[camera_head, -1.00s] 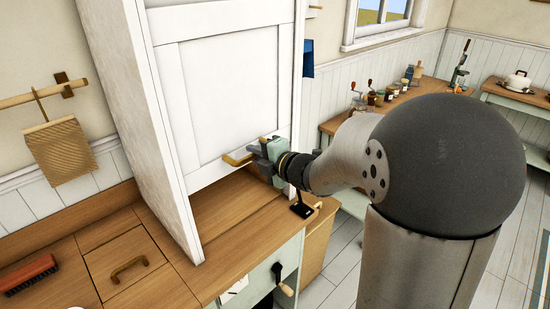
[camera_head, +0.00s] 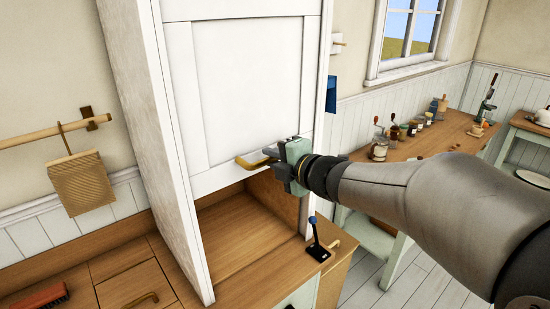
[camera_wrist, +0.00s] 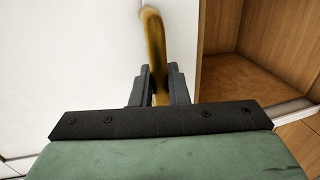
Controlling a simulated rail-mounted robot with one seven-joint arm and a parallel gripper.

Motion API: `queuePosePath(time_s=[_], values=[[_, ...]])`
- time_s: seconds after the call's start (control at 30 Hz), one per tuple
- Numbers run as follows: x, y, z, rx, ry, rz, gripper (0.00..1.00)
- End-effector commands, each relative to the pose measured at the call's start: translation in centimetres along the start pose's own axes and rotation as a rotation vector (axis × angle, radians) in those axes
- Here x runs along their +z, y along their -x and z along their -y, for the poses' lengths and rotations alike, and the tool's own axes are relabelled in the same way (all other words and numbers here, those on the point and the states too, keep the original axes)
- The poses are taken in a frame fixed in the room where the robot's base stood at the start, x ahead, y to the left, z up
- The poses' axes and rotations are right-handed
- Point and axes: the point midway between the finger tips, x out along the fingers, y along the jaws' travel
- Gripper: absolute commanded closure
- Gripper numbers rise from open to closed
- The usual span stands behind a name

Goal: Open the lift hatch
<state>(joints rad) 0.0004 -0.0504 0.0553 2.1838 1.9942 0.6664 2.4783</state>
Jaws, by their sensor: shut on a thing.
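The lift hatch (camera_head: 250,85) is a white panelled door in a white cabinet frame. Its lower edge is raised above the wooden counter, and an open gap shows beneath it. A brass handle (camera_head: 252,161) is fixed near the bottom of the hatch. My gripper (camera_head: 274,161) is shut on the right part of this handle. In the wrist view the brass handle (camera_wrist: 152,45) passes between my two dark fingers (camera_wrist: 156,87). The wooden inside of the cabinet (camera_wrist: 240,70) shows beside it.
A small black lever with a blue knob (camera_head: 316,240) stands on the counter just right of the opening. A wooden panel with a brass handle (camera_head: 138,299) lies at lower left, near a red brush (camera_head: 38,298). A side table (camera_head: 450,132) with jars stands at right.

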Motion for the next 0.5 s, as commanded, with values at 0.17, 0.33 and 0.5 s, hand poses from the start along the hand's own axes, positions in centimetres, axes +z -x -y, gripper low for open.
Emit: queuePosePath(time_s=[0.17, 0.33, 0.5], values=[[0.03, 0.01, -0.02, 0.001, 0.0, 0.0, 0.67], [0.0, 0.0, 0.01, 0.0, 0.0, -0.001, 0.67], [0.05, 0.84, 0.02, 0.001, 0.002, 0.001, 0.67]])
